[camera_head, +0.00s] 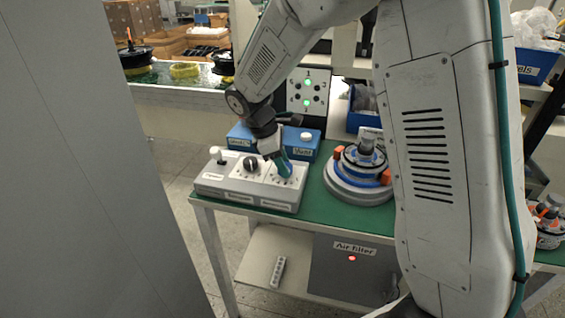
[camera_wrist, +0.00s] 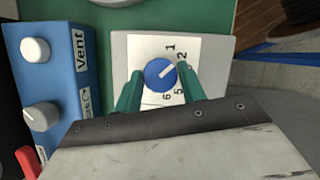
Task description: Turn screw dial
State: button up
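The screw dial (camera_wrist: 160,74) is a round blue knob with a white pointer line, set on a white numbered plate (camera_wrist: 146,48). In the wrist view the pointer is aimed to the upper right, near the 2. My gripper (camera_wrist: 159,69) has green fingers, one on each side of the dial, with a small gap at the left finger; contact at the right finger is unclear. In the head view my gripper (camera_head: 283,168) points down at the right end of the light grey control box (camera_head: 235,191), hiding the dial there.
A blue box (camera_head: 312,147) with knobs, one labelled Vent in the wrist view, stands behind the control box. A hub motor (camera_head: 358,190) sits to the right on the green table (camera_head: 325,210). A panel with green lights (camera_head: 308,92) stands behind. The control box also bears a black knob (camera_head: 250,164).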

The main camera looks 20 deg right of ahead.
jog(key=c, duration=0.4)
jog(key=shift+w+d+m+g+y, duration=0.1)
jog(key=shift+m+g+y, duration=0.3)
jog(key=shift+m, duration=1.05)
jog(key=shift+w+m+g+y, duration=0.1)
jog(key=shift+m+g+y, duration=0.3)
jog(key=shift+m, duration=1.05)
jog(key=o, duration=1)
jog(key=shift+c, duration=0.2)
jog(key=v, duration=0.7)
jog(key=shift+w+r, duration=0.2)
jog(key=shift+r, duration=0.1)
